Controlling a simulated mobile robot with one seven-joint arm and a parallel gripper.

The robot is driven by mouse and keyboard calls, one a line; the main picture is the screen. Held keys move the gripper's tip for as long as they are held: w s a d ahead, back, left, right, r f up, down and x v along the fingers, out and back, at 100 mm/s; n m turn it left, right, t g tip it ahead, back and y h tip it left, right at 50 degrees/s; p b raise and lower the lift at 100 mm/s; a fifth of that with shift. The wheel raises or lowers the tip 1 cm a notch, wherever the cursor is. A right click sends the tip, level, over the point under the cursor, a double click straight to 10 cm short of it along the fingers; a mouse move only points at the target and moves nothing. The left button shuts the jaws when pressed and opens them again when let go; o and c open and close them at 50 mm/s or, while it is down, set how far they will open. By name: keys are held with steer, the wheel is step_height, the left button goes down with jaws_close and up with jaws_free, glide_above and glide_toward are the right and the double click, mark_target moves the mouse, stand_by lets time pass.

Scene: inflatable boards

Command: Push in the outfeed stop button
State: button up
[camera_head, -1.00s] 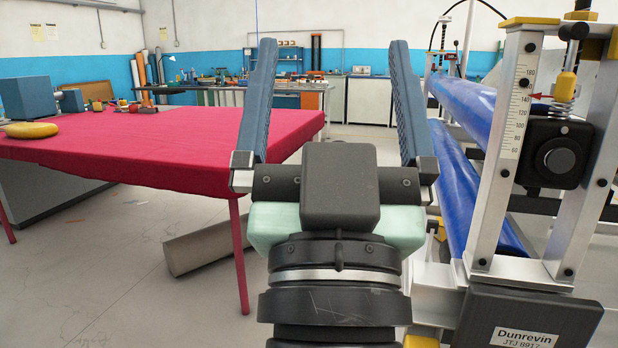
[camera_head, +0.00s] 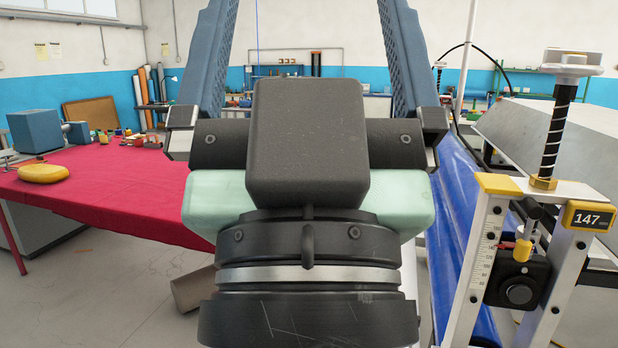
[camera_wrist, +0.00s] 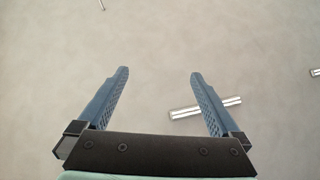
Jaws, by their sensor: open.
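My gripper (camera_head: 308,10) is open and empty, its two blue fingers spread and pointing up, with the tips cut off at the top edge of the head view. In the wrist view my gripper (camera_wrist: 158,73) is also open with nothing between the fingers. The roller machine's end frame (camera_head: 480,240) stands to the right of my gripper, apart from it. It carries a black block with a round black knob (camera_head: 518,292) and a small yellow-topped plunger (camera_head: 522,250). I cannot make out any button marked as an outfeed stop.
A blue roller (camera_head: 462,230) runs back behind the end frame. A red-covered table (camera_head: 110,200) with a yellow object (camera_head: 44,173) stands left. Pale floor shows below the table.

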step_height(320, 180, up, 5)
steer(key=p, duration=0.3)
